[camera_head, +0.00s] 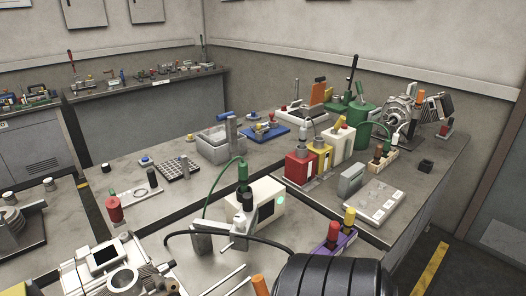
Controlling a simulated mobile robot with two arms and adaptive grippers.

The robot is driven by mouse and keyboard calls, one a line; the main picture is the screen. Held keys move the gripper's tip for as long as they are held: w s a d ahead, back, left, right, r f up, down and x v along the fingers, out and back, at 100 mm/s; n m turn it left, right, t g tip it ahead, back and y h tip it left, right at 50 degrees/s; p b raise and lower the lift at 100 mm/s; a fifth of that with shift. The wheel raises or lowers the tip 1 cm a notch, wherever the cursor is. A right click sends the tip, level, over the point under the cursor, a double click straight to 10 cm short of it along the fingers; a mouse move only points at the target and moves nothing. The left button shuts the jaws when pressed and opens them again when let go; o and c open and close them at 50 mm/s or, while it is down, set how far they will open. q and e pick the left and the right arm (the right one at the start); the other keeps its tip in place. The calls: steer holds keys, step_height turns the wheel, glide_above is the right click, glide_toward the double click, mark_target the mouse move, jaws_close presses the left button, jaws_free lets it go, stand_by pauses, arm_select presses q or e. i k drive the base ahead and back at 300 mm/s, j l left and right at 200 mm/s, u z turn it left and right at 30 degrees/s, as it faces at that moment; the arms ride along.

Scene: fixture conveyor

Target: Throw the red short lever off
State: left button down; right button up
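A short red handle (333,235) stands upright on a purple base (335,248) near the front right edge of the bench. A yellow-topped handle (349,217) stands beside it on the same base. Neither of my grippers shows in the head view.
A white box with a green light (266,212) and cables stands left of the purple base. A black ribbed cylinder (325,277) fills the front. Red, yellow and white boxes (299,167) and a grey panel (372,200) stand behind. Bare bench (150,212) shows at left.

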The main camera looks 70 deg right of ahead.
mark_target(113, 205)
steer(key=z, duration=1.6)
